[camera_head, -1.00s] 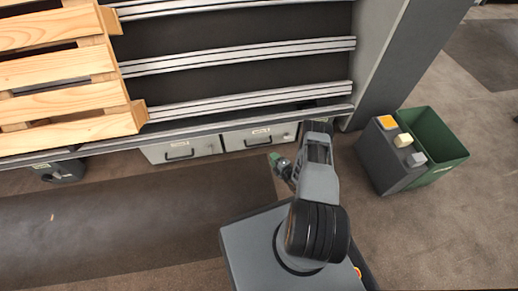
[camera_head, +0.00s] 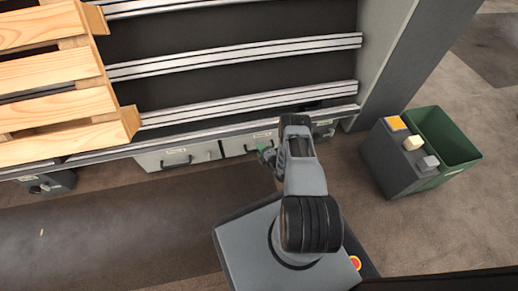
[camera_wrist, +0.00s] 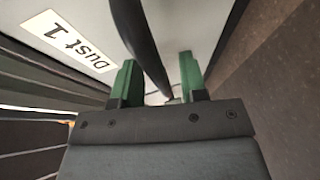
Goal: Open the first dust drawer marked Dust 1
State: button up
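The drawer marked Dust 1 has a pale front (camera_wrist: 95,20), and its label (camera_wrist: 70,42) is readable in the wrist view. Its dark bar handle (camera_wrist: 143,40) runs down the picture between my fingers. My gripper (camera_wrist: 160,82) has two green fingers, which stand apart with a visible gap beside the bar. I cannot tell whether they touch it. In the head view my gripper (camera_head: 266,154) is close in front of the drawer front (camera_head: 234,147) right of another drawer. My arm partly hides that front, which looks flush and closed.
Another handled drawer (camera_head: 178,156) is to the left. A wooden pallet (camera_head: 60,75) lies on the rails above. A dark box with blocks (camera_head: 385,160) and a green bin (camera_head: 450,135) stand at right. The floor in front of the left drawers is free.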

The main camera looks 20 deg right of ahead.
jog(key=shift+w+a, duration=0.1)
jog(key=shift+c, duration=0.3)
grip_shut()
